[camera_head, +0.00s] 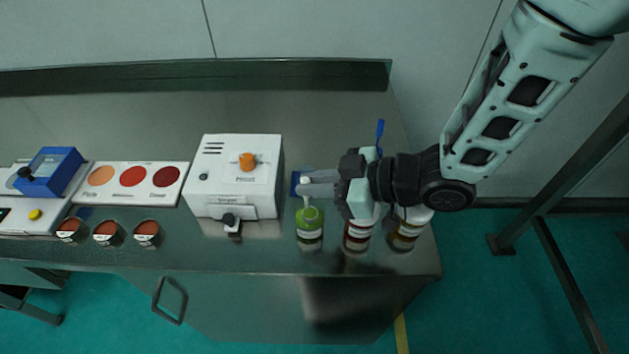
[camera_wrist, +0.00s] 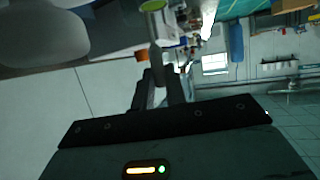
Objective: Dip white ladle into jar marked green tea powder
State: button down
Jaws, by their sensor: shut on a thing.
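The green jar (camera_head: 310,228) stands on the metal table, with a white label band whose writing is too small to read. My gripper (camera_head: 318,184) is just above and behind it, pointing left, and is shut on the white ladle (camera_head: 305,190). The ladle's lower end is at the green jar's mouth; I cannot tell how deep it reaches. In the wrist view, the fingers (camera_wrist: 160,88) close around the pale ladle handle (camera_wrist: 157,60), and part of the green jar (camera_wrist: 152,6) shows at the top.
A red-labelled jar (camera_head: 357,236) and an amber jar (camera_head: 408,232) stand right of the green jar, under my arm. A white machine with an orange knob (camera_head: 238,172) is to the left. Small cups (camera_head: 107,232) and a colour panel (camera_head: 132,180) are further left.

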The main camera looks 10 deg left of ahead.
notch_tip(320, 180, up, 8)
jog(key=p, duration=0.5)
jog(key=shift+f, duration=0.25)
